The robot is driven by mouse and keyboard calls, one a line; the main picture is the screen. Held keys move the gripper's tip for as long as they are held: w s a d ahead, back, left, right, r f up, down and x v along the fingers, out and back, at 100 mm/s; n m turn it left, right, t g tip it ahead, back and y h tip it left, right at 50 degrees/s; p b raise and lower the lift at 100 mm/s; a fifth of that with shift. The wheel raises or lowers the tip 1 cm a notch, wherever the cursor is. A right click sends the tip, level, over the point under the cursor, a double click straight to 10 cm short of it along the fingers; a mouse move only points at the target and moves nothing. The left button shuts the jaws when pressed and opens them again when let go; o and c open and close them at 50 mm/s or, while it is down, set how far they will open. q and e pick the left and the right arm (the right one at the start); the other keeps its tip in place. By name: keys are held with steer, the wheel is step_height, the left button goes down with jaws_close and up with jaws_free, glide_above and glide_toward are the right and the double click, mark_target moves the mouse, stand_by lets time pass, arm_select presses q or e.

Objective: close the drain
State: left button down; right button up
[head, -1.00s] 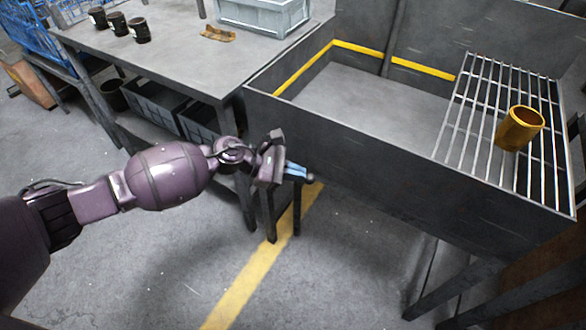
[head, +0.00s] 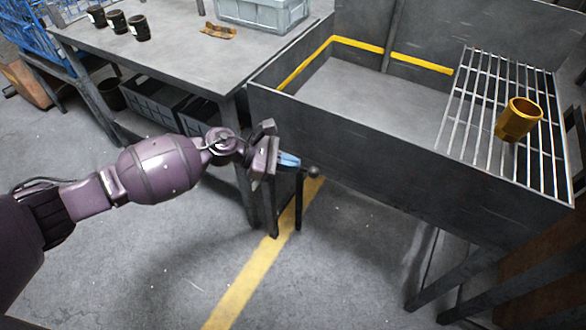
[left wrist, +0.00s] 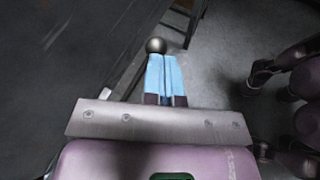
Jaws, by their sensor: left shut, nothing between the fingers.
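A dark ball knob (head: 313,171) shows just past my left fingertips, beside the front wall of the dark metal quench tank (head: 400,165). In the left wrist view the knob (left wrist: 156,45) is at the tips of the blue fingers. I cannot tell whether they touch it. My left gripper (head: 298,162) is shut with nothing between its fingers, which lie side by side in the left wrist view (left wrist: 164,62). The knob's stem and the drain opening are hidden. My right gripper does not show.
A grate (head: 465,110) with a brass-coloured cup (head: 518,118) covers the tank's right end. A workbench (head: 165,50) at upper left carries dark cans (head: 138,28) and a grey bin (head: 262,12). A yellow line (head: 245,285) crosses the open floor.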

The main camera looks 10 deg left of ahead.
arm_select(q)
steer(key=d+r+p+v, duration=0.1)
steer(key=r+v, duration=0.1)
steer(key=v, duration=0.8)
steer(key=shift+a+r, duration=0.2)
steer(key=shift+a, duration=0.2)
steer(key=shift+s, duration=0.15)
